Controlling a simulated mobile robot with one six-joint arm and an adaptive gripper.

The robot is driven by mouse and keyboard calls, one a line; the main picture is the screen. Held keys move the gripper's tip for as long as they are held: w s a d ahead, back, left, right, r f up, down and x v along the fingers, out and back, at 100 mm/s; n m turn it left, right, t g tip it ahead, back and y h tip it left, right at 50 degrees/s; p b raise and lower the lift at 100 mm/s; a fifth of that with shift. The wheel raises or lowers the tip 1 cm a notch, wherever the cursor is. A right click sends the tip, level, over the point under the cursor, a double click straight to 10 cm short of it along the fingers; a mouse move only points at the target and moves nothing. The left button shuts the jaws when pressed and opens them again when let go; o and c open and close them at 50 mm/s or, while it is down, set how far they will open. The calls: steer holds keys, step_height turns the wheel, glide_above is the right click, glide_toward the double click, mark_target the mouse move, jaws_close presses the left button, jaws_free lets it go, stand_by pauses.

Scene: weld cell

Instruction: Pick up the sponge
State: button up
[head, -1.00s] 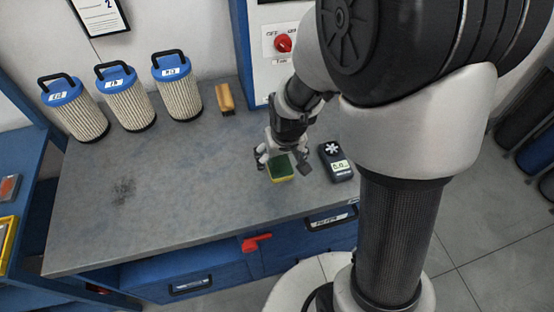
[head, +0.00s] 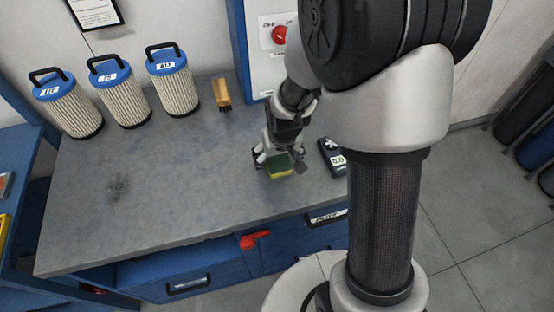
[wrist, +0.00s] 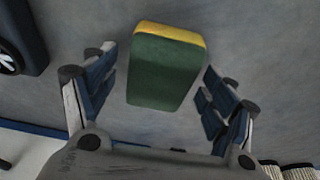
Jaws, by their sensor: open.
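The sponge (head: 279,167) has a green face and a yellow body. It lies on the grey workbench (head: 190,190), toward its front right part. In the wrist view the sponge (wrist: 168,66) sits between the two fingers, with a gap on each side. My gripper (head: 280,161) is open around it, pointing down from above. The wrist view shows both fingers of my gripper (wrist: 158,98) spread and not touching the sponge. In the head view the gripper partly hides the sponge's far side.
A dark handheld meter (head: 331,156) lies close to the right of the gripper. A wooden-handled brush (head: 222,93) lies near the back. Several blue-capped filter cartridges (head: 120,95) stand at the back left. The bench's left middle is clear.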

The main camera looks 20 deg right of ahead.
mark_target(277, 158)
steer(key=shift+f, duration=0.1)
steer(key=shift+c, duration=0.6)
steer(key=c, duration=0.7)
step_height(277, 158, up, 21)
steer(key=p, duration=0.6)
steer(key=shift+f+p, duration=0.2)
steer(key=shift+p, duration=0.15)
steer(key=shift+o, duration=0.9)
steer(key=c, duration=0.4)
steer(key=shift+f, duration=0.1)
